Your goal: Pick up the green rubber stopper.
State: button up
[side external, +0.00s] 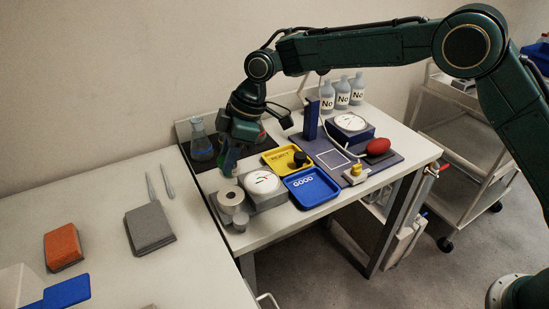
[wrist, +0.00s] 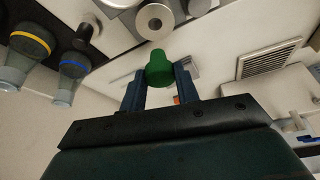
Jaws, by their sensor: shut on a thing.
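The green rubber stopper (wrist: 159,68) is between the two blue fingers of my gripper (wrist: 158,88) in the wrist view. The fingers are shut on its sides, and its end sticks out past the fingertips. In the side view my gripper (side external: 230,161) points down over the left part of the white bench, above the area between the dark mat and the round metal parts. The stopper is too small and too covered by the fingers to make out clearly there.
A flask (side external: 201,145) stands close left of my gripper. A metal ring part (side external: 231,197) and a white dial device (side external: 262,183) are close in front. A yellow tray (side external: 272,159), blue tray (side external: 312,201) and bottles (side external: 343,95) lie right. The left table has free room.

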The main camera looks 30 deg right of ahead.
notch_tip(320, 180, up, 12)
dwell(0.4)
jog(key=shift+f, duration=0.1)
jog(key=shift+d, duration=0.2)
dwell(0.4)
jog(key=s+d+f, duration=0.1)
jog(key=s+d, duration=0.1)
jog(key=d, duration=0.6)
jog(key=s+d+f, duration=0.1)
jog(key=s+d, duration=0.1)
jog(key=d, duration=0.7)
jog(key=shift+s+d+f+m, duration=0.2)
jog(key=shift+s+m, duration=0.1)
jog(key=shift+s, duration=0.1)
notch_tip(320, 180, down, 16)
jog(key=shift+r, duration=0.1)
